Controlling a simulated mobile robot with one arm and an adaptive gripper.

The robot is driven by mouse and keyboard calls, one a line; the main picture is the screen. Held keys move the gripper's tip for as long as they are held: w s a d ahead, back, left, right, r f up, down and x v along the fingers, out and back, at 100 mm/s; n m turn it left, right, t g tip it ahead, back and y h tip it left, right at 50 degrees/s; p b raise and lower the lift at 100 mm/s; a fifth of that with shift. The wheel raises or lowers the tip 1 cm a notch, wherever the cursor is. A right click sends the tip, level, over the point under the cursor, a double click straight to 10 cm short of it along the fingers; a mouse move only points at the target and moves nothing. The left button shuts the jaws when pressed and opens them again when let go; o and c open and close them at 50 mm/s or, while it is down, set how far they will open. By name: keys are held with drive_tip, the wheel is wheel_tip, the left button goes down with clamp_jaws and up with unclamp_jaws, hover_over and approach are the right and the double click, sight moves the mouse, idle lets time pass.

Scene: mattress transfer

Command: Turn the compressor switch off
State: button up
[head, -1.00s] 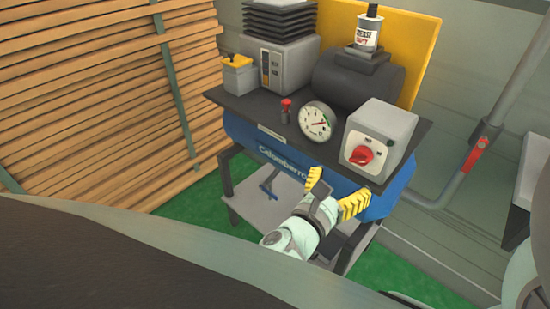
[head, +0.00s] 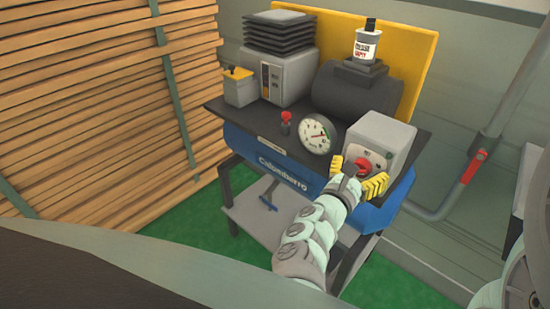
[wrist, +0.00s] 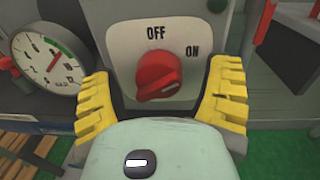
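The compressor switch is a red knob (head: 363,164) on a white plate on the front of a grey box (head: 386,137). In the wrist view the red knob (wrist: 158,77) sits under the word OFF, with ON at its upper right. Its raised ridge slants from lower left to upper right, toward ON. My gripper (head: 357,174) is open in front of the switch. In the wrist view its yellow fingers stand left and right of the knob, apart from it.
The blue compressor tank (head: 268,161) carries a pressure gauge (head: 317,134) left of the switch box and a small red valve (head: 286,118). A grey pipe with a red handle (head: 473,167) runs along the wall at right. Stacked wooden planks (head: 100,90) stand at left.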

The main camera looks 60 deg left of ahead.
drive_tip(key=c, duration=1.2)
drive_tip(key=shift+n, duration=0.3)
drive_tip(key=n, duration=0.5)
drive_tip(key=shift+r+p, duration=0.1)
drive_tip(key=shift+p, duration=0.2)
drive_tip(key=n+h+p, duration=0.1)
drive_tip(key=n, duration=0.4)
drive_tip(key=shift+n+p, duration=0.3)
drive_tip(key=shift+n, duration=0.1)
drive_tip(key=o, duration=1.2)
drive_tip(key=shift+g, duration=0.3)
